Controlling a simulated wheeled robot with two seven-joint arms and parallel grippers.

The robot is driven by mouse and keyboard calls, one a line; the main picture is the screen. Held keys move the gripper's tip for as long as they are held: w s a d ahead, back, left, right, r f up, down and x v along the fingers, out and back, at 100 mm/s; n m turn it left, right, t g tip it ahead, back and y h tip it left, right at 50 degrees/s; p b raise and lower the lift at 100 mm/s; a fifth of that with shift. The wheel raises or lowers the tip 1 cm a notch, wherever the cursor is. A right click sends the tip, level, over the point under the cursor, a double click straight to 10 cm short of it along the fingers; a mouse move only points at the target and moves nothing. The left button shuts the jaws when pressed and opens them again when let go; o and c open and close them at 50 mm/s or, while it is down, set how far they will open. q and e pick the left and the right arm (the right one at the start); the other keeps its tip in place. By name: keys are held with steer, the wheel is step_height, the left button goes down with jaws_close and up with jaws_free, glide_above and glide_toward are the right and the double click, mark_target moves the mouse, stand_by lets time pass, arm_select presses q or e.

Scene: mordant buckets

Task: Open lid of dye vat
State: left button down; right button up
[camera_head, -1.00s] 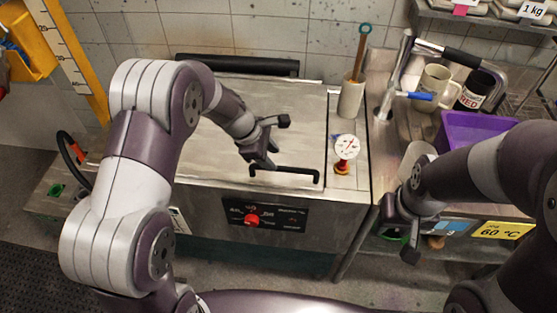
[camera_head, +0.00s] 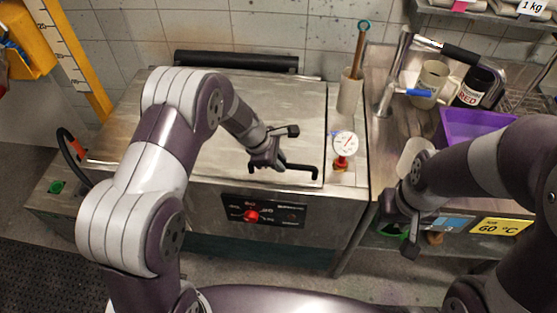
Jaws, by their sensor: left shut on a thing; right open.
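The dye vat is a steel box with a flat metal lid (camera_head: 285,105), which lies closed. A black bar handle (camera_head: 302,170) runs along the lid's front edge. My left gripper (camera_head: 268,165) is at the left end of this handle and shut on it; the fingers partly hide that end. The vat's front has a dark control panel (camera_head: 285,212) with a red knob (camera_head: 251,216). My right gripper (camera_head: 405,235) is open and empty, to the right of the vat, in front of the steel bench.
A dial thermometer (camera_head: 344,146) stands right of the lid, near a holder (camera_head: 348,95) with a wooden-handled tool. A black roll-like bar (camera_head: 236,63) lies behind the lid. The right bench holds a tap (camera_head: 394,80), mugs and a purple tub (camera_head: 475,127).

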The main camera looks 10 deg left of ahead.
arm_select(q)
steer(key=w+r+p, duration=0.5)
steer(key=r+p, duration=0.4)
steer(key=r, duration=0.3)
steer(key=w+r+p, duration=0.6)
steer(key=r+p, duration=0.3)
steer(key=r, duration=0.4)
steer(key=shift+w+p, duration=0.2)
steer(key=shift+p, duration=0.2)
steer(key=shift+a, duration=0.1)
